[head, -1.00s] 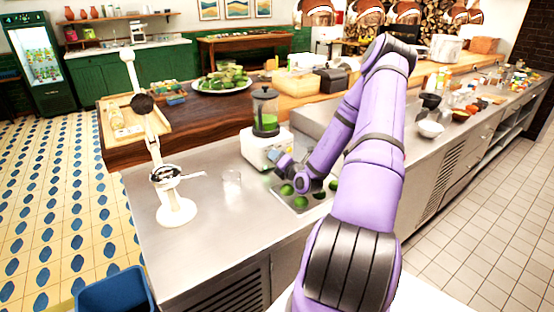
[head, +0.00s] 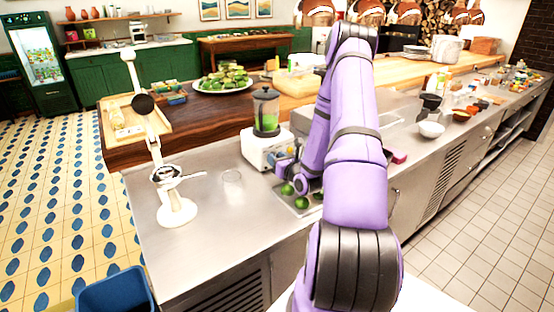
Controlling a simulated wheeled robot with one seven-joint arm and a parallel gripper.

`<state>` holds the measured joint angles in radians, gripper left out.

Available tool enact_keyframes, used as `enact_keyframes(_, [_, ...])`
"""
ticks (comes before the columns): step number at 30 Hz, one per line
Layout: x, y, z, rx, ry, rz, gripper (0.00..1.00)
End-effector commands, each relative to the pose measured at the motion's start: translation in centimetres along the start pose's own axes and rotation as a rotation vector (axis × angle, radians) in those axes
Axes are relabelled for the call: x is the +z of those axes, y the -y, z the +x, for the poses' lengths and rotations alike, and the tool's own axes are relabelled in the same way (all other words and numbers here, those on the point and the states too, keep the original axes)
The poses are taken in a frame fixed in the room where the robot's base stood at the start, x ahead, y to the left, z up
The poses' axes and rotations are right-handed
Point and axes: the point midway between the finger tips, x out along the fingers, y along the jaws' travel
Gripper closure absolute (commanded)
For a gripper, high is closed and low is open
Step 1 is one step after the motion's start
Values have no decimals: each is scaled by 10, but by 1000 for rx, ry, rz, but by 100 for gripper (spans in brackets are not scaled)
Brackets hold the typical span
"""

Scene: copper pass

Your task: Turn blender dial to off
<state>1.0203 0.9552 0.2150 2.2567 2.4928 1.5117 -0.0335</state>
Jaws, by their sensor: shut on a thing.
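The blender stands on the steel counter, with a white base (head: 256,148) and a clear jar (head: 266,112) holding green contents under a dark lid. My gripper (head: 281,161) is at the front right of the base, touching it. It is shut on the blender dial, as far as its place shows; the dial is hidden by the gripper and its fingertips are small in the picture.
A tray (head: 298,208) with green limes lies just below my gripper. Bare steel lies in front of the blender.

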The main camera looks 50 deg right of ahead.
Motion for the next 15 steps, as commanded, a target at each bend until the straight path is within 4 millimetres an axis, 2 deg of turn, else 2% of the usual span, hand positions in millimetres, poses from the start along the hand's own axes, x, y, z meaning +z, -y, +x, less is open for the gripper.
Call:
enact_keyframes(6, [-1, -1, 0, 0, -3, -94, 85])
enact_keyframes(15, [-2, 0, -1, -1, -4, -140, 85])
